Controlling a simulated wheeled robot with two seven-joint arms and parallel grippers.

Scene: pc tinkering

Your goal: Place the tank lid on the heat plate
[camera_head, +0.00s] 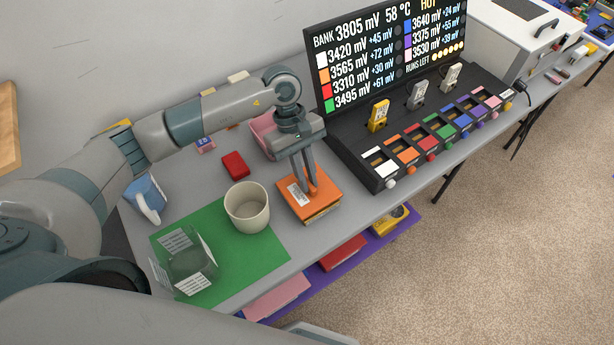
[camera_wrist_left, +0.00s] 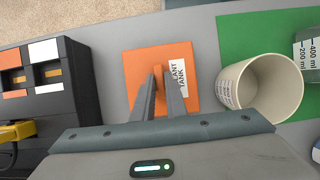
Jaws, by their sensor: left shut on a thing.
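The orange square tank lid (camera_head: 322,201) has a white label partly reading "...ANT TANK" and a small upright orange handle. It lies flat over the grey table, with a layered edge showing beneath its front side. I cannot tell whether it rests on another thing. My left gripper (camera_head: 310,190) points down from above, its fingers shut on the orange handle. In the left wrist view the lid (camera_wrist_left: 140,62) shows around the fingers (camera_wrist_left: 158,74). I cannot pick out the heat plate with certainty; it may be hidden under the lid. My right gripper is not in view.
Left of the lid, a beige cup (camera_head: 247,208) and a clear beaker (camera_head: 186,265) stand on a green mat (camera_head: 225,280). A blue mug (camera_head: 146,195) and red block (camera_head: 235,164) are behind. A black console (camera_head: 370,170) with coloured slots stands right. The table's front edge is close.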

